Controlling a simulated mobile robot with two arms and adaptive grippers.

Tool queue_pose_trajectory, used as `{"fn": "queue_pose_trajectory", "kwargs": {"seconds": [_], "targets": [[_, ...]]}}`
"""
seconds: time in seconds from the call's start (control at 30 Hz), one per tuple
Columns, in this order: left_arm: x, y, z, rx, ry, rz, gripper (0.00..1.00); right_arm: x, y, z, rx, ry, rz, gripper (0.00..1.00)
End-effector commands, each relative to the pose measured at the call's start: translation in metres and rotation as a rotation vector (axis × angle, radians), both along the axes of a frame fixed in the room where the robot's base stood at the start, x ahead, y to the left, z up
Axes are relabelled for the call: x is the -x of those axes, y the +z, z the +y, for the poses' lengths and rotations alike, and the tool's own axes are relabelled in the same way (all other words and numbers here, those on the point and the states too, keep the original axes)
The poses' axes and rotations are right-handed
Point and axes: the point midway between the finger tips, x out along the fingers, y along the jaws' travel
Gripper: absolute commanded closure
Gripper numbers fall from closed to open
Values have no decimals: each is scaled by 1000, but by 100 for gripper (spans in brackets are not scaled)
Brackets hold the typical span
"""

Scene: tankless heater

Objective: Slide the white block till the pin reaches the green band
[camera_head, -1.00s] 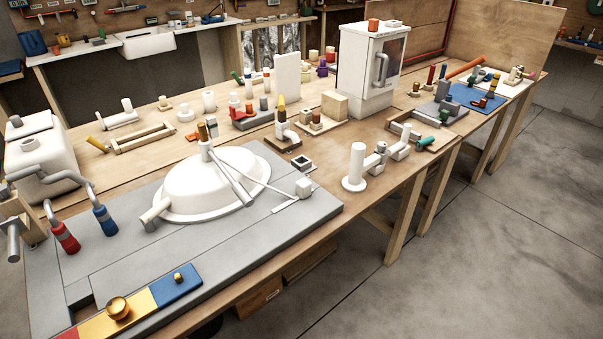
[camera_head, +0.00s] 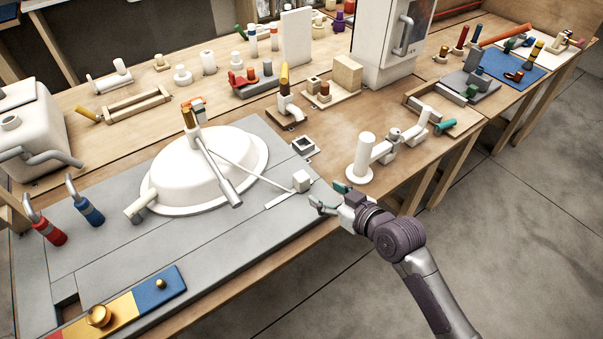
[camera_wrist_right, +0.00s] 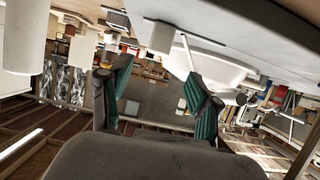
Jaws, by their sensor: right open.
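The small white block (camera_head: 301,181) sits near the right end of the grey panel (camera_head: 235,250). A thin white rod runs from it toward the white basin (camera_head: 200,172), and a pale strip lies beside it. My right gripper (camera_head: 328,197) is open and empty at the panel's right edge, just right of the block and apart from it. In the right wrist view, the gripper's green-padded fingers (camera_wrist_right: 159,88) are spread, with what appears to be the block beyond them. I cannot clearly make out the pin or a green band. My left gripper is not in view.
A white upright cylinder with grey fittings (camera_head: 362,158) stands behind my right gripper. A small square-holed piece (camera_head: 305,146) lies behind the block. A red, yellow and blue strip (camera_head: 120,310) lies at front left. The floor at right is clear.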

Motion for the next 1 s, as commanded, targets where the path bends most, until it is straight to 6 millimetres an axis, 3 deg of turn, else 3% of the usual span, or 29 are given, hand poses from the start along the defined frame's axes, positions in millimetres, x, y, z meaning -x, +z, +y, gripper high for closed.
{"fn": "queue_pose_trajectory", "kwargs": {"seconds": [0.3,0.5,1.0], "targets": [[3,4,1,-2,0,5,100,-52,-25,38,-3,-2,0,38],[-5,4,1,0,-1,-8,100,-75,-37,54,-1,-1,0,38],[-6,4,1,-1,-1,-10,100,-86,-44,62,0,-1,-1,38]]}}
